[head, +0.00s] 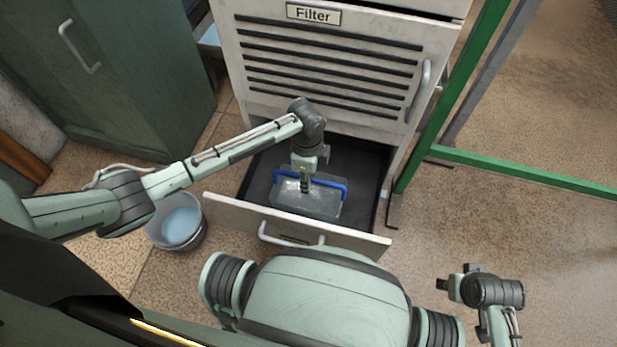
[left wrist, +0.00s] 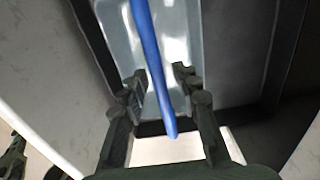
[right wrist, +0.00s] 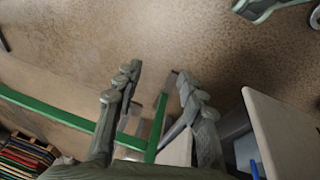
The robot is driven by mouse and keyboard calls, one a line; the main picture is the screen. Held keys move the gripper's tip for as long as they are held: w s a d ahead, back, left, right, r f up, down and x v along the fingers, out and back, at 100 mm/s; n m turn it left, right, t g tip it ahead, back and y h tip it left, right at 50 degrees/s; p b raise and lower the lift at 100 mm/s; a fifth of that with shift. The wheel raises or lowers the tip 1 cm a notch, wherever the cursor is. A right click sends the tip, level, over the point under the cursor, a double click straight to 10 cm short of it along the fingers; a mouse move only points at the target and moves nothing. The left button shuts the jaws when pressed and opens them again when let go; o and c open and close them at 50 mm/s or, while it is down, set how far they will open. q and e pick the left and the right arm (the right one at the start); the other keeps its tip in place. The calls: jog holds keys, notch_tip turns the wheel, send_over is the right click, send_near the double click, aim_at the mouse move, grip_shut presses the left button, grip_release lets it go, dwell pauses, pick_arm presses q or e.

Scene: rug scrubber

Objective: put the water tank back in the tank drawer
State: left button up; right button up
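The clear water tank (head: 290,204) with its blue handle (head: 336,185) is within the open tank drawer (head: 364,246), inside its dark walls. Whether it rests fully on the drawer floor I cannot tell. My left gripper (head: 305,182) points down over the tank at the handle. In the left wrist view the blue handle (left wrist: 150,50) runs between the two fingers (left wrist: 158,84), which stand apart with gaps beside it. The tank (left wrist: 115,30) lies beneath. My right gripper (head: 450,284) is open and empty, away from the drawer; its fingers (right wrist: 157,84) are apart.
The pale cabinet (head: 325,70) with a "Filter" label stands above the drawer. A bucket (head: 180,222) of bluish water stands left of the drawer. A green cabinet (head: 120,80) is at the left. Green rails (head: 520,172) stand at the right. Brown floor right of the drawer is clear.

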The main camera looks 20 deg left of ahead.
pick_arm(q)
jog(key=shift+r, duration=0.4)
notch_tip(320, 180, up, 12)
jog(key=p, duration=0.1)
jog(key=shift+f+p, duration=0.2)
jog(key=shift+p, duration=0.15)
pick_arm(e)
jog(key=f, duration=0.3)
jog(key=shift+s+a+f, duration=0.15)
jog(key=shift+s+f, duration=0.2)
pick_arm(q)
jog(key=shift+a, duration=0.15)
